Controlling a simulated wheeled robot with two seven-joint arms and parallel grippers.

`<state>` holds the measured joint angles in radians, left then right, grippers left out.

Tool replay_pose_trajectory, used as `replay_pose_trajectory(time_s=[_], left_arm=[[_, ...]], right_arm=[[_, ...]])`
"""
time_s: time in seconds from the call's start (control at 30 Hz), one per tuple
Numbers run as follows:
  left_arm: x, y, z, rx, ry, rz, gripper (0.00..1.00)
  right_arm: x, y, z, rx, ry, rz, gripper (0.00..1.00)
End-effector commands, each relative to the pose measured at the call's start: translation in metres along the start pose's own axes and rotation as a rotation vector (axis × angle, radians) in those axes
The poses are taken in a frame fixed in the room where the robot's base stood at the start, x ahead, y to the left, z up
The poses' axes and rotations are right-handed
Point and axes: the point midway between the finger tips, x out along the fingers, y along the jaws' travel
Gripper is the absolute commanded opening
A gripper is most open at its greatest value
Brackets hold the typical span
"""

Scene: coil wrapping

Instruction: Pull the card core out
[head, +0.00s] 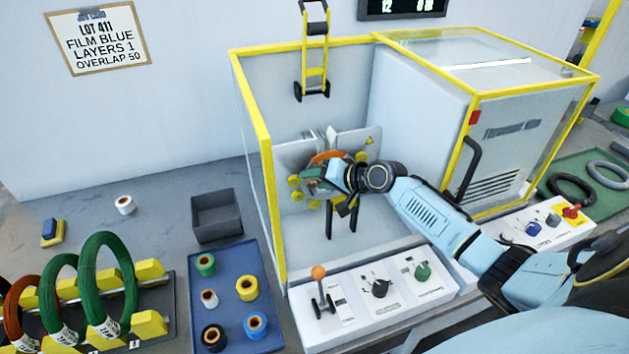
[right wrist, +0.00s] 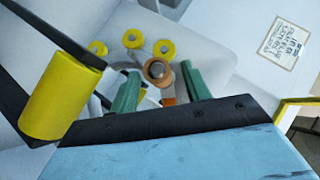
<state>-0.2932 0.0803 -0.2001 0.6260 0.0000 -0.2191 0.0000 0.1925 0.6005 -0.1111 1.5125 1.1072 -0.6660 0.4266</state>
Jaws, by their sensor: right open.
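The card core (right wrist: 157,70) shows in the right wrist view as a small brown ring around a grey middle, at the wrapping head. My right gripper (right wrist: 161,78) is open, with one green finger on each side of the core in this view. I cannot tell whether either finger touches it. In the head view my right gripper (head: 318,177) reaches into the yellow-framed machine, in front of an orange coil (head: 325,157), and hides the core there. My left gripper is in neither view.
Yellow rollers (head: 294,182) ring the coil closely. The machine's yellow frame post (head: 268,190) stands left of my gripper. A control panel (head: 375,295) with levers lies in front. A blue tray (head: 232,285) of tape rolls and a grey bin (head: 216,213) stand left.

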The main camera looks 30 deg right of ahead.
Motion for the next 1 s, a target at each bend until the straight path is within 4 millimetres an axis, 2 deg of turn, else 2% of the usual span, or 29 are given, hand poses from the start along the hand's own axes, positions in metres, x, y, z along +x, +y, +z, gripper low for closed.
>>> replay_pose_trajectory(time_s=[0.17, 0.47, 0.77, 0.83, 0.87, 1.0], left_arm=[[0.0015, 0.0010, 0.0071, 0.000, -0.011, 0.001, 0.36], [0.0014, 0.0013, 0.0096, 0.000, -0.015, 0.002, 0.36], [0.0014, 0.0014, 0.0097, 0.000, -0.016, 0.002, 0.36], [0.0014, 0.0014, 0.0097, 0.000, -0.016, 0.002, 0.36], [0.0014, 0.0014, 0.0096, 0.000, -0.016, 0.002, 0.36], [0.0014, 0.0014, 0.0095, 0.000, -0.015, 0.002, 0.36]], right_arm=[[0.0121, -0.0006, -0.0002, 0.000, 0.001, -0.001, 0.47], [0.0133, -0.0004, 0.0001, -0.001, 0.000, 0.000, 0.47], [0.0131, -0.0003, 0.0000, 0.000, 0.000, 0.000, 0.08], [0.0130, -0.0003, 0.0000, 0.000, 0.000, 0.000, 0.06], [0.0130, -0.0003, 0.0000, 0.000, 0.000, 0.000, 0.24], [0.0130, -0.0003, 0.0000, 0.000, 0.000, 0.000, 0.06]])
